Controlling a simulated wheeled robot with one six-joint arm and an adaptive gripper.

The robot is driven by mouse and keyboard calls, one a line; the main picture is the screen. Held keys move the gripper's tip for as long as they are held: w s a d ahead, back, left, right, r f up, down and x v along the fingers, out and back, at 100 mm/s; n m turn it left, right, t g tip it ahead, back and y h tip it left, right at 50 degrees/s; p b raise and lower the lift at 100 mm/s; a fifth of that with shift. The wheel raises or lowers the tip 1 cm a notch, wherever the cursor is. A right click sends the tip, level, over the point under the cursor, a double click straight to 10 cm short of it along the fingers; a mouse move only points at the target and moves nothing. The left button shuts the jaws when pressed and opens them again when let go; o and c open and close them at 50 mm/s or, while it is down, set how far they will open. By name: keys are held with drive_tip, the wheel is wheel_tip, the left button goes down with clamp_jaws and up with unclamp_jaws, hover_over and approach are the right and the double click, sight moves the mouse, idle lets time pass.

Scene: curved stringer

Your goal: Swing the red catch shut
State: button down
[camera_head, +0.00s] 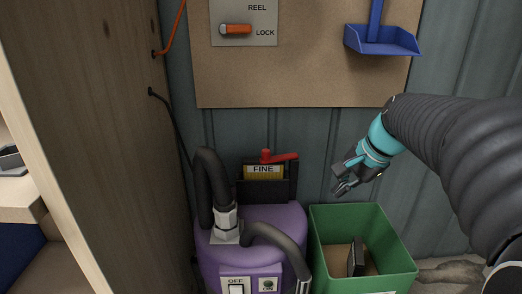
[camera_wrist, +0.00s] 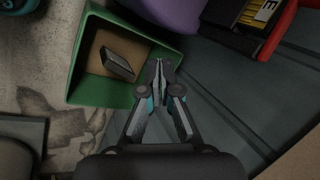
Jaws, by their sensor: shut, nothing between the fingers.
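The red catch (camera_head: 279,157) sits at the top of a black holder (camera_head: 293,184) behind the purple vacuum. Its knob is above the label and its arm points right, roughly level, to the holder's right edge. A yellow "FINE" cartridge (camera_head: 264,172) stands in the holder. In the wrist view the red catch (camera_wrist: 276,32) shows at the upper right, beside the cartridge (camera_wrist: 262,12). My gripper (camera_head: 340,185) is shut and empty, right of the catch and a little lower, apart from it. Its fingertips (camera_wrist: 160,66) show over the green bin's edge in the wrist view.
The green bin (camera_head: 365,276) with a dark block (camera_head: 356,258) inside stands below my gripper. The purple vacuum (camera_head: 275,216) and its dark hoses (camera_head: 207,180) stand left. A board with a blue scoop (camera_head: 383,42) and REEL LOCK panel (camera_head: 244,12) hangs above.

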drive_tip(key=w+a+r+m+t+y, duration=0.15)
drive_tip(key=w+r+m+y, duration=0.25)
drive_tip(key=w+r+m, duration=0.45)
drive_tip(key=m+b, duration=0.3)
drive_tip(key=m, duration=0.1)
approach(270, 157)
drive_tip(key=shift+g+y, duration=0.25)
drive_tip(key=shift+y, duration=0.05)
drive_tip(key=f, duration=0.1)
drive_tip(key=w+a+f, duration=0.1)
drive_tip(key=f, duration=0.1)
drive_tip(key=a+f, duration=0.1)
drive_tip(key=shift+w+f, duration=0.4)
drive_tip(key=shift+w+a, duration=0.45)
drive_tip(key=shift+a, duration=0.2)
drive_tip(key=shift+w+r, duration=0.1)
